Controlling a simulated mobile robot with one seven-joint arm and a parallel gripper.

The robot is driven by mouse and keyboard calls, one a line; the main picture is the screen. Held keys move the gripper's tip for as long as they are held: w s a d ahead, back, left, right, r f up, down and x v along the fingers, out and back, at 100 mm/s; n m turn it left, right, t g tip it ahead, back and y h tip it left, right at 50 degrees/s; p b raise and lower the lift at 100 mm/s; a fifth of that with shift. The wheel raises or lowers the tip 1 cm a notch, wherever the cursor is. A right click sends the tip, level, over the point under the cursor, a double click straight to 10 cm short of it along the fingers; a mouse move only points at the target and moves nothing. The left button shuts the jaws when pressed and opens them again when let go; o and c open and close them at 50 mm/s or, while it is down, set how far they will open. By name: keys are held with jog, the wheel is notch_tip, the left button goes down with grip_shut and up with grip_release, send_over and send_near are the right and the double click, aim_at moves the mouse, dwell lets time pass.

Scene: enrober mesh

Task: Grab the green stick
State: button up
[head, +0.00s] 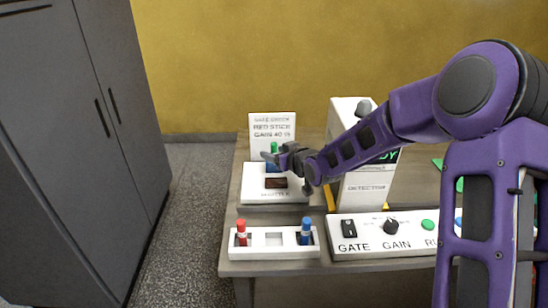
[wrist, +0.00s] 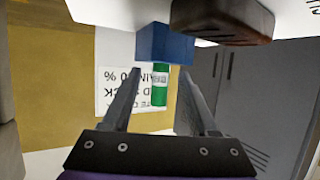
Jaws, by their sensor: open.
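The green stick (head: 274,148) stands upright at the back of the table, on a blue block (head: 271,167) on a white box. In the wrist view the green stick (wrist: 160,86) has a white label and shows between my two fingers, with the blue block (wrist: 165,44) at its end. My gripper (wrist: 161,98) is open, one finger on each side of the stick. I see no clear contact. In the head view my gripper (head: 276,155) is beside the stick and partly covers it and the block.
A white rack (head: 274,252) in front holds a red stick (head: 241,232) and a blue stick (head: 306,230), with an empty slot between. A brown block (head: 276,183) sits on the white box. A sign (head: 271,124) stands behind. The detector (head: 350,125) stands to the right, near my arm.

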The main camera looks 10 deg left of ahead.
jog(key=shift+w+a+f, duration=0.2)
jog(key=shift+w+a, duration=0.1)
jog(key=shift+c, duration=0.2)
grip_shut()
